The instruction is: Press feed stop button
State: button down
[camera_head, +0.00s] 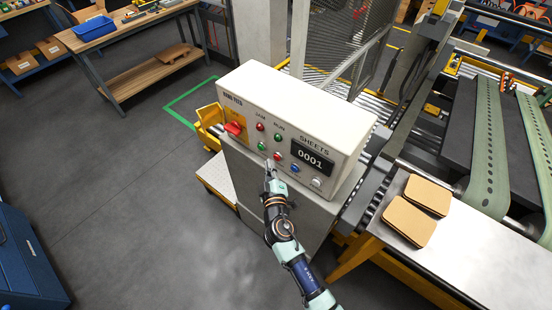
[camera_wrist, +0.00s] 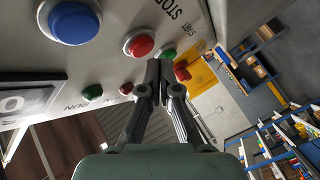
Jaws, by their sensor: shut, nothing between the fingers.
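The feed stop button is a red round button (camera_head: 278,156) on the front of the cream control box (camera_head: 330,120). In the wrist view the red button (camera_wrist: 139,41) sits beside the lettering STOP. A green start button (camera_head: 262,146) is to its left in the head view, and the green button also shows in the wrist view (camera_wrist: 168,52). My gripper (camera_head: 269,164) is shut and empty, its tips just below and between the green and red buttons in the head view. In the wrist view the fingertips (camera_wrist: 164,66) appear close to the green button; contact cannot be told.
A blue button (camera_head: 295,168) and a pale knob (camera_head: 317,183) lie right of the red one. A red switch (camera_head: 233,127) on a yellow plate is at the panel's left. Jam and run lamps sit above the buttons. A counter display (camera_head: 312,158) reads 0001.

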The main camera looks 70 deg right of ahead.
jog(key=a, duration=0.1)
jog(key=w+a+b, duration=0.1)
jog(key=a, duration=0.2)
jog(key=shift+w+a+b, duration=0.3)
jog(key=shift+w+a, duration=0.05)
jog(key=shift+w, duration=0.05)
dwell(0.8)
jog(key=w+a+r+m+t+y, duration=0.1)
jog(key=w+a+r+y, duration=0.3)
jog(key=a, duration=0.4)
jog(key=w+a+r+m+t+y, duration=0.1)
jog(key=w+a+r+t, duration=0.1)
jog(key=w+a+r, duration=0.45)
jog(key=s+a+r+n+t+y, duration=0.15)
jog(key=a+y, duration=0.35)
jog(key=a, duration=0.7)
jog(key=s+a+r+n+t+y, duration=0.1)
jog(key=s+a+r+n+y, duration=0.2)
jog(key=a, duration=0.8)
jog(key=a+r+y+p, duration=0.2)
jog(key=a+r+p, duration=0.1)
jog(key=r+p, duration=1.6)
jog(key=shift+a+r+n+y, duration=0.15)
jog(key=shift+r+n+y, duration=0.1)
jog(key=shift+n+y, duration=0.1)
